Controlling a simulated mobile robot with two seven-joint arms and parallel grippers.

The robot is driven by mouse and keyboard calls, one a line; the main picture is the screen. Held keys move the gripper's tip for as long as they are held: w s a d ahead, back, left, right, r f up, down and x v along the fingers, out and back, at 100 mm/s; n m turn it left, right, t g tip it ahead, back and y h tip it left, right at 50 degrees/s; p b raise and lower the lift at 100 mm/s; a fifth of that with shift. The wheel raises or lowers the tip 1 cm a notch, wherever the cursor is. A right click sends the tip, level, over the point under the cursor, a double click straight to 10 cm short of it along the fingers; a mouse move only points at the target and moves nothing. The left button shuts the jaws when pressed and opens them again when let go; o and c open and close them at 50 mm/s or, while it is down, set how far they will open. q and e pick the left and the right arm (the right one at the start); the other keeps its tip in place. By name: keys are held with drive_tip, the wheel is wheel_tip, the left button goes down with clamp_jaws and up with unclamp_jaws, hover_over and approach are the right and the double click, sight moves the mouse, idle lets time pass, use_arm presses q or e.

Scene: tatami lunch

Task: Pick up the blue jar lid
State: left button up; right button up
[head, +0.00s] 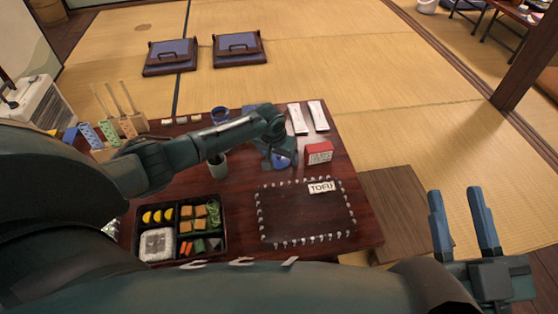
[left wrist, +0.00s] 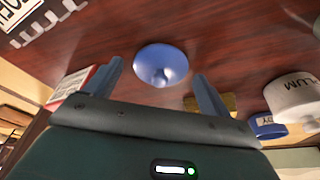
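The blue jar lid (head: 284,161) lies on the dark wooden table, partly hidden under my left gripper in the head view. In the left wrist view the lid (left wrist: 161,60) is a round, glossy blue disc with a raised middle, lying just beyond and between the fingertips. My left gripper (head: 280,152) points down over it, and its two fingers stand apart with nothing held in the left wrist view (left wrist: 158,74). I cannot tell the exact height above the lid. My right gripper (head: 463,204) is open and empty, off the table at the right.
A red-and-white box (head: 319,153) stands close to the right of the lid. A mat marked TOFU (head: 300,218) and a sectioned lunch box (head: 222,245) lie nearer. A grey-green cup (head: 218,167) stands left. Two white packets (head: 298,118) lie behind.

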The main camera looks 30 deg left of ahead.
use_arm(q)
drive_tip(key=c, duration=0.9)
